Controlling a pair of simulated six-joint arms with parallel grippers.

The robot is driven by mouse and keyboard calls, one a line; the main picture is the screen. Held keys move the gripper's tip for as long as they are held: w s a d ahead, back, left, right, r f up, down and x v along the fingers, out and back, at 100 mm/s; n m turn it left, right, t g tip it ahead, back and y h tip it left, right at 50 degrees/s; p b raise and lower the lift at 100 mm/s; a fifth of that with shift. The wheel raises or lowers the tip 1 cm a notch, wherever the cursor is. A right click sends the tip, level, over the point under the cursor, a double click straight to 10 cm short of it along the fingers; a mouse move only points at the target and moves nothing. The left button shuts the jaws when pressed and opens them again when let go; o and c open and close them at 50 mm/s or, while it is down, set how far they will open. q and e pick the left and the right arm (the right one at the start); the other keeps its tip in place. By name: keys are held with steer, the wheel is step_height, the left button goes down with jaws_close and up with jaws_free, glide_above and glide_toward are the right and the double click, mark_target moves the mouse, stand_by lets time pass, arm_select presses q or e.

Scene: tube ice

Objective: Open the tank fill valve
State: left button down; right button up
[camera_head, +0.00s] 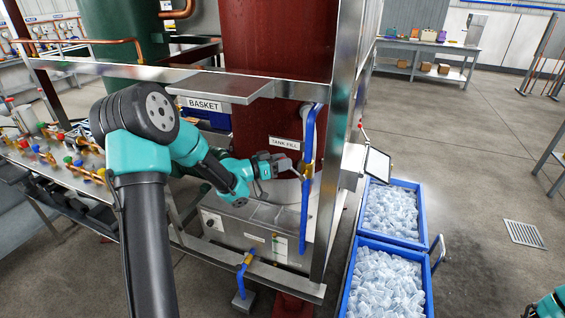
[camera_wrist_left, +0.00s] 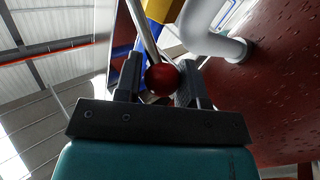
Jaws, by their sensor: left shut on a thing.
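The tank fill valve (camera_head: 307,171) is a brass body on a blue vertical pipe (camera_head: 309,130), right of the white TANK FILL label (camera_head: 284,143) on the dark red tank (camera_head: 262,122). My left gripper (camera_head: 292,169) reaches the valve from the left. In the left wrist view my left gripper (camera_wrist_left: 160,84) is shut on a red ball knob (camera_wrist_left: 160,79) at the end of a metal lever (camera_wrist_left: 143,34). The fingers stand on either side of the knob. In the head view the gripper hides the knob.
A steel frame post (camera_head: 338,130) stands right of the pipe. Below is a steel machine base (camera_head: 262,218). Two blue bins of ice (camera_head: 388,242) stand on the floor at right. A bench (camera_head: 55,165) with several small valves is at left. A pale curved pipe (camera_wrist_left: 208,30) is near the knob.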

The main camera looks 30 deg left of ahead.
mark_target(293, 170)
arm_select(q)
steer(key=shift+r, duration=0.15)
stand_by(0.7)
steer(key=shift+w+d+r+m+g+y, duration=0.15)
steer(key=shift+d+r+m+g+y, duration=0.65)
steer(key=shift+r+m+g, duration=0.15)
steer(key=shift+w+d+r+m+g+y, duration=0.1)
steer(key=shift+d+r+m+g+y, duration=0.2)
steer(key=shift+d+m+y, duration=0.3)
steer(key=shift+w+d+r+m+g+y, duration=0.1)
steer(key=shift+d+r+m+g+y, duration=0.15)
steer(key=shift+d+m+y, duration=0.3)
steer(key=c, duration=0.8)
jaws_free()
steer(key=shift+s, duration=0.15)
steer(key=v, duration=1.7)
steer(key=shift+r, duration=0.2)
